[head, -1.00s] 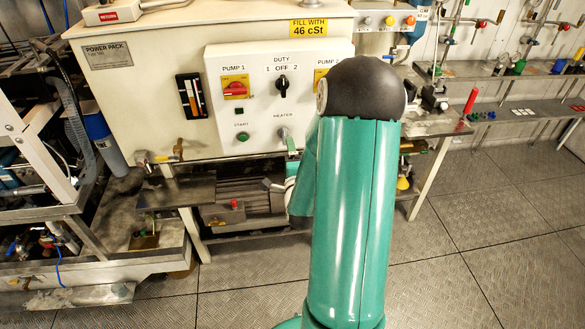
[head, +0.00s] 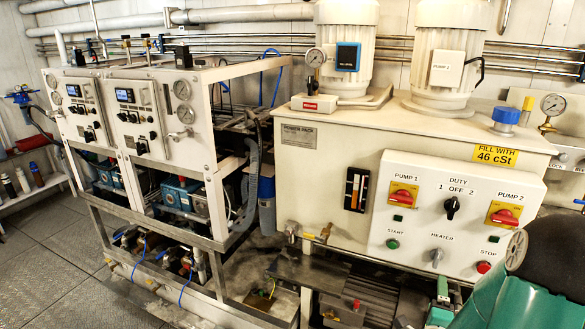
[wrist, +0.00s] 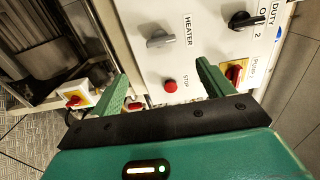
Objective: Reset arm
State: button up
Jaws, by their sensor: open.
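My gripper (wrist: 163,74) is open in the wrist view, its two green fingers apart with nothing between them. Beyond the fingers is the white control panel (wrist: 150,65), with the red STOP button (wrist: 169,85) showing in the gap. The grey HEATER switch (wrist: 160,40) and the black DUTY knob (wrist: 245,20) are farther up. I cannot tell whether a finger touches the panel. In the head view my green arm (head: 515,300) covers the lower right corner, just below the panel's STOP button (head: 484,267). The gripper is mostly hidden there.
The power pack (head: 330,140) carries the panel. PUMP 1 (head: 403,197) and PUMP 2 (head: 505,214) have red switches on yellow plates. A white-framed watermaker rack (head: 195,75) stands left. Open floor (head: 50,250) lies at lower left. A red-and-yellow switch box (wrist: 76,98) sits left of my fingers.

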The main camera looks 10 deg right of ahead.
jog(key=w+a+r+n+g+y, duration=0.25)
jog(key=a+r+n, duration=0.25)
jog(key=a+n, duration=0.25)
jog(key=w+a+r+n+g+y, duration=0.1)
jog(key=a+r+n+y, duration=0.3)
jog(key=a+n, duration=0.3)
jog(key=s+a+r+n+g+y, duration=0.1)
jog(key=s+a+r+n+g, duration=0.1)
jog(key=s+a+n, duration=0.3)
jog(key=s+a+r+n+g+y, duration=0.2)
jog(key=s+a+r+n, duration=0.3)
jog(key=s+a, duration=0.4)
jog(key=s+g, duration=0.1)
jog(key=s, duration=0.2)
jog(key=shift+a+r+g, duration=0.15)
jog(key=shift+a+g, duration=0.2)
